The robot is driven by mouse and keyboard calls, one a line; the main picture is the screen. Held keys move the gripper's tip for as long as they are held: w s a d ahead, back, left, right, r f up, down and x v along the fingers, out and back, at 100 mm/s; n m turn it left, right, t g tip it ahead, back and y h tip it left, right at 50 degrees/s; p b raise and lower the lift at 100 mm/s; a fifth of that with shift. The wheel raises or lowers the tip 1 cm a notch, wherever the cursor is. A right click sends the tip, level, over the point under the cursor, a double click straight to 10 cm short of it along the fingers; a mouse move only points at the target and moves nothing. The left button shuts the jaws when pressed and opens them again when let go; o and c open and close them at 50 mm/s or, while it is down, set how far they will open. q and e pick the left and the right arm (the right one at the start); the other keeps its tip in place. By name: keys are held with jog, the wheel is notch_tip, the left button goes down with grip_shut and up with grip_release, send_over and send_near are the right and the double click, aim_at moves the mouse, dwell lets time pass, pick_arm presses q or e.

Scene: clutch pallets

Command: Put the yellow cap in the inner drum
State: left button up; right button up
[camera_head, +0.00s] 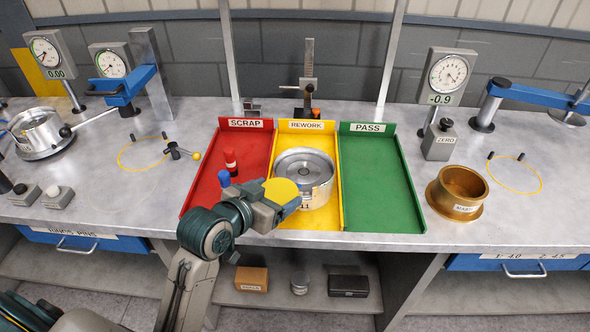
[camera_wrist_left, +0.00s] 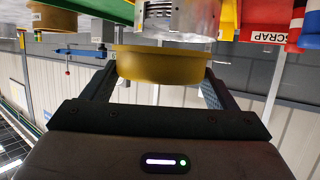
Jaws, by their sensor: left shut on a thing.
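My left gripper (camera_head: 284,202) is shut on the yellow cap (camera_head: 280,189). It holds the cap at the front left of the silver drum (camera_head: 306,167), near its rim. The drum stands upright in the yellow REWORK tray and its top is open, with a round hub inside. In the left wrist view the cap (camera_wrist_left: 150,66) sits between the two fingers, with the drum's ribbed side (camera_wrist_left: 181,17) just beyond it. Whether cap and drum touch I cannot tell. My right gripper is not in view.
The red SCRAP tray (camera_head: 205,187) holds a red peg (camera_head: 231,160) and a blue peg (camera_head: 224,178). The green PASS tray (camera_head: 376,185) is empty. A brass ring (camera_head: 458,190) stands to the right. Another silver drum (camera_head: 37,128) sits on a fixture at the far left.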

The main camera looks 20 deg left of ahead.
aim_at(283, 182)
pick_arm(q)
jog(key=w, duration=0.1)
jog(key=w+p, duration=0.1)
jog(key=w, duration=0.2)
jog(key=shift+w+d+r+p, duration=0.1)
jog(key=shift+w+d+p, duration=0.15)
jog(key=shift+p, duration=0.1)
jog(key=w+p, duration=0.1)
jog(key=w, duration=0.2)
jog(key=w+f+p, duration=0.1)
jog(key=w, duration=0.3)
jog(key=w+p, duration=0.1)
jog(key=w, duration=0.2)
jog(key=shift+w+d+f, duration=0.2)
jog(key=shift+w, duration=0.2)
jog(key=shift+w+f, duration=0.1)
jog(key=shift+w, duration=0.05)
notch_tip(283, 182, down, 3)
jog(key=shift+p, duration=0.75)
jog(key=shift+f, duration=0.25)
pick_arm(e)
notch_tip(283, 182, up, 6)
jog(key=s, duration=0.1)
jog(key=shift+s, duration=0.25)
pick_arm(q)
jog(key=o, duration=0.9)
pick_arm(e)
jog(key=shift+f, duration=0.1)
